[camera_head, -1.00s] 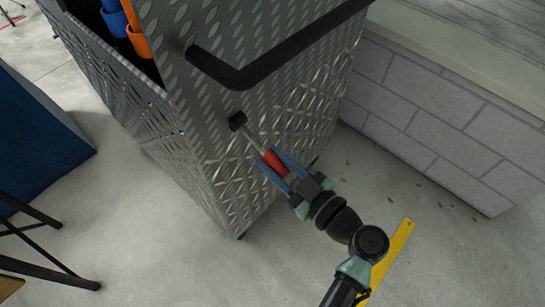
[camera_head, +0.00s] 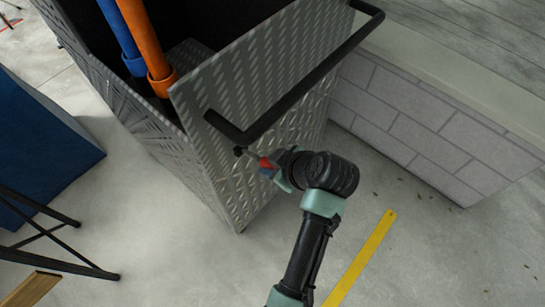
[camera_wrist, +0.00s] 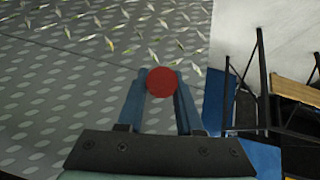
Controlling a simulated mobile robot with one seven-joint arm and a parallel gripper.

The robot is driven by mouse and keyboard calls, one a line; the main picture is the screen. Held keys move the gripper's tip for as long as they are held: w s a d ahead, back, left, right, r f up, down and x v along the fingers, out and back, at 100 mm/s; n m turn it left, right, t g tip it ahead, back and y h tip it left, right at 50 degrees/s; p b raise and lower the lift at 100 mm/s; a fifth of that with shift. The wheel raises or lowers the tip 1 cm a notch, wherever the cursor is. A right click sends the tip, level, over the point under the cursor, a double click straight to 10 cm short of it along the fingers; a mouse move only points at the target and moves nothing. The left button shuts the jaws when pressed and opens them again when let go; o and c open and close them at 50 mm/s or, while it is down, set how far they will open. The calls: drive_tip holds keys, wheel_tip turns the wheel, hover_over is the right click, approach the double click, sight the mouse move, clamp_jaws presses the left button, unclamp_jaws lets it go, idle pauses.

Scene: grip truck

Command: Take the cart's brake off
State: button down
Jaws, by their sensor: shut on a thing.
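The grey diamond-plate cart (camera_head: 215,185) stands in the middle of the head view with a black push bar (camera_head: 285,100) across its end panel. Below the bar, the brake lever has a dark pivot (camera_head: 239,151), a thin metal shaft and a red grip (camera_head: 265,163). My gripper (camera_head: 268,167) is shut on the red grip, and the lever sticks out from the panel to the lower right. In the wrist view the red grip (camera_wrist: 162,82) shows end-on as a disc between the two blue fingers. My wrist hides part of the panel in the head view.
Orange (camera_head: 145,40) and blue (camera_head: 122,40) pipes stand in the cart. A grey block wall (camera_head: 420,125) is at the right. A blue box (camera_head: 40,150) and a black-legged stand (camera_head: 45,245) are at the left. A yellow strip (camera_head: 362,258) lies on open floor.

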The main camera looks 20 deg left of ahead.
drive_tip(key=shift+w+a+r+h+p, duration=0.15)
drive_tip(key=shift+a+r+h+p, duration=0.15)
drive_tip(key=shift+r+h+p, duration=0.7)
drive_tip(key=shift+f, duration=0.2)
drive_tip(key=c, duration=0.6)
unclamp_jaws()
drive_tip(key=v, duration=0.6)
drive_tip(key=p+v, duration=0.1)
drive_tip(key=v, duration=0.6)
drive_tip(key=shift+w+d, duration=0.2)
drive_tip(key=shift+w, duration=0.05)
